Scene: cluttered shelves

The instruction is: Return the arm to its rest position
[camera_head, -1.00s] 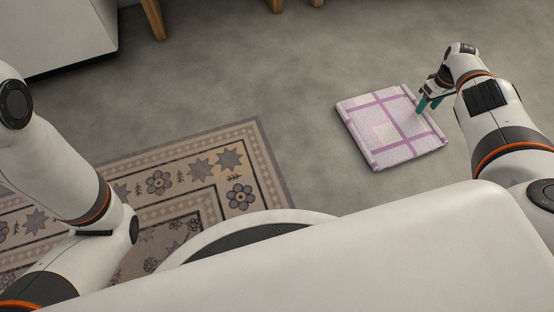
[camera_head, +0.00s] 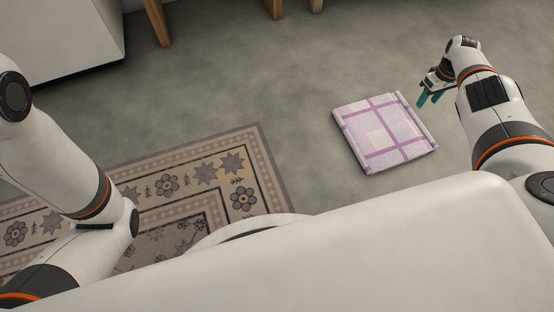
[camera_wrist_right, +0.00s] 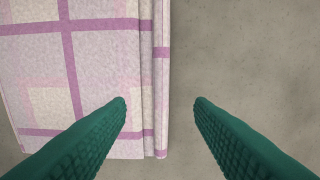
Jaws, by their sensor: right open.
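My right gripper (camera_head: 430,98) is open and empty, with teal fingers, at the right of the head view. A folded pink and white checked cloth (camera_head: 385,132) lies flat on the floor, just left of the right gripper. The cloth also shows in the right wrist view (camera_wrist_right: 100,50), below and to the left of the fingers. My left arm comes in from the left of the head view; its gripper is out of view.
A patterned rug (camera_head: 215,170) lies on the grey floor at the lower left. A white cabinet (camera_head: 60,35) stands at the upper left, with wooden legs (camera_head: 157,22) beside it. The floor (camera_head: 270,80) between cabinet and cloth is clear.

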